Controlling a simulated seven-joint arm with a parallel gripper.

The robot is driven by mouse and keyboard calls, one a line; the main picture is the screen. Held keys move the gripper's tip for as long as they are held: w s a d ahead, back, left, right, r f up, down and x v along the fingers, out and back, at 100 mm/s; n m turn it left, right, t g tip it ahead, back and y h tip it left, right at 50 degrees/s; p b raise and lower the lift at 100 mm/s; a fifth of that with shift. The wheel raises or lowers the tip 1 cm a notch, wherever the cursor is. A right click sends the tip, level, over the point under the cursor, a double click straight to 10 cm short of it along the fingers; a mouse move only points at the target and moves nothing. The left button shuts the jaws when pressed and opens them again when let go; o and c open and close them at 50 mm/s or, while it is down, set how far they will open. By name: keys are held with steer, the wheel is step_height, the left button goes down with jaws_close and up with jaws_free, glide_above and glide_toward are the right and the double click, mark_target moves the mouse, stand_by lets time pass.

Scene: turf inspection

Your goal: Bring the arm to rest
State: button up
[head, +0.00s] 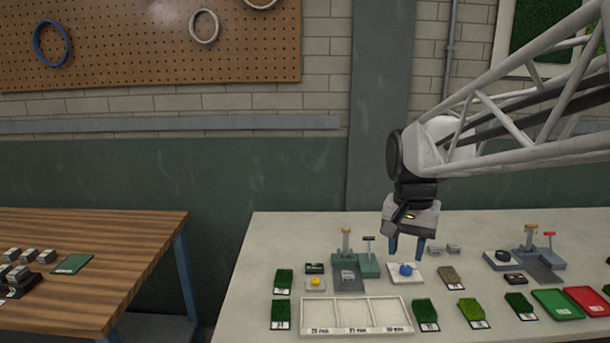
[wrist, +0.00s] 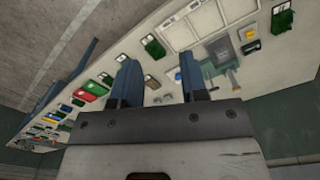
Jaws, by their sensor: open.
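My arm reaches in from the right in the head view. My gripper (head: 406,249) points down above the pale bench (head: 240,290), over a small white plate with a blue knob (head: 406,269). Its two blue fingers are apart, with nothing seen between them. In the wrist view my gripper (wrist: 158,80) also shows its fingers spread and empty, with the bench beyond them. How far the fingertips are above the plate is hard to tell.
A three-compartment tray (head: 355,330) stands at the bench front. A green fixture with levers (head: 368,266) is left of my gripper, and a grey fixture (head: 540,262) is to the right. Turf samples, a green tray (head: 557,304) and a red tray (head: 588,301) lie around. A wooden table (head: 120,235) stands left.

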steer(key=s+f+n+t, duration=0.1)
steer(key=s+f+n, duration=0.1)
steer(key=s, duration=0.7)
steer(key=s+f+n+t, duration=0.1)
steer(key=s+f+n, duration=0.2)
steer(key=s, duration=0.7)
steer(key=shift+s+a+f+t, duration=0.2)
steer(key=shift+a+f+t, duration=0.15)
steer(key=shift+f, duration=0.5)
